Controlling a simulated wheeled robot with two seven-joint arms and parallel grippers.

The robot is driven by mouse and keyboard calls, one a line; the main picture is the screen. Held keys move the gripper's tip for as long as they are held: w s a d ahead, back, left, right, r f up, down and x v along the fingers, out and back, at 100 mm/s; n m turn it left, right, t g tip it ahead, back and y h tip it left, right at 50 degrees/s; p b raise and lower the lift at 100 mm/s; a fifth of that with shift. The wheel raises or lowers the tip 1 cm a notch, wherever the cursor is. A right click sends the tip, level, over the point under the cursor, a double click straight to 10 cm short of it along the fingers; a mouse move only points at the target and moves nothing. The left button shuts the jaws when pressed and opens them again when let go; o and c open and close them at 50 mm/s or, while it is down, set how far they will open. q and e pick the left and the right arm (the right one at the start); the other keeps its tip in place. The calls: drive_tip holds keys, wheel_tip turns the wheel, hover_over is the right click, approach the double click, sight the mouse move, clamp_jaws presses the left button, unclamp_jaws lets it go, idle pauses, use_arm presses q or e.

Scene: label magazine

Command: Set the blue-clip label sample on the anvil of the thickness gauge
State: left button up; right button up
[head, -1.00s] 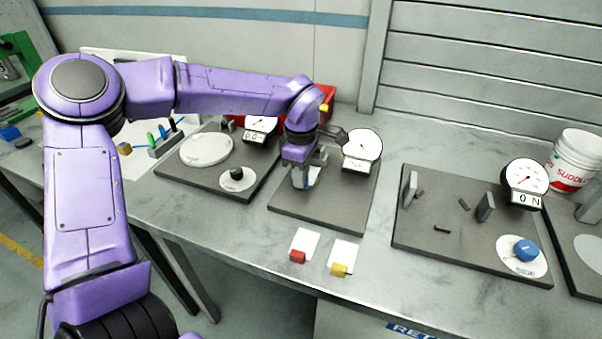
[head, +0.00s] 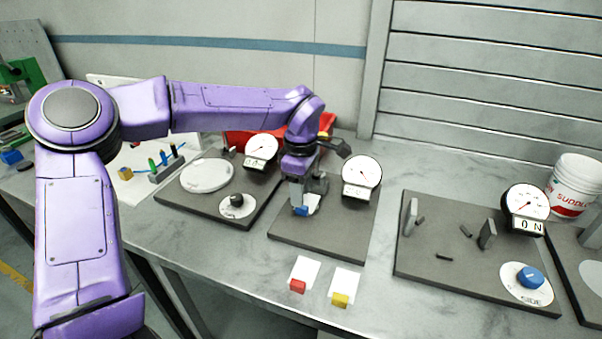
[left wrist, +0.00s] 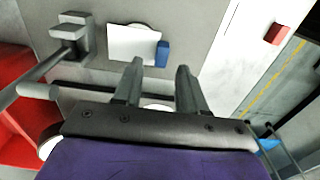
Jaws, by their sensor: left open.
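The blue-clip label sample shows as a white card (left wrist: 133,44) with a blue clip (left wrist: 162,54) at one end in the left wrist view. In the head view its blue clip (head: 302,211) shows low beside my left gripper (head: 301,202), over the middle plate. The thickness gauge (head: 361,172) has a round dial and stands on that plate. My left gripper (left wrist: 159,68) is open, with its fingertips close to the clip and nothing seen between them. A grey block (left wrist: 72,30) stands beyond the card's other end. I cannot tell whether the card rests on the anvil.
A red-clip sample (head: 298,286) and a yellow-clip sample (head: 340,300) lie at the table's front. Other gauge plates stand left (head: 185,200) and right (head: 420,258). A red bin (head: 240,138) is behind my arm; a white bucket (head: 577,182) stands at the far right.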

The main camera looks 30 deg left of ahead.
use_arm(q)
wheel_tip(320, 180, up, 8)
drive_tip(key=shift+r, duration=0.15)
drive_tip(key=shift+o, duration=0.2)
idle(0.9)
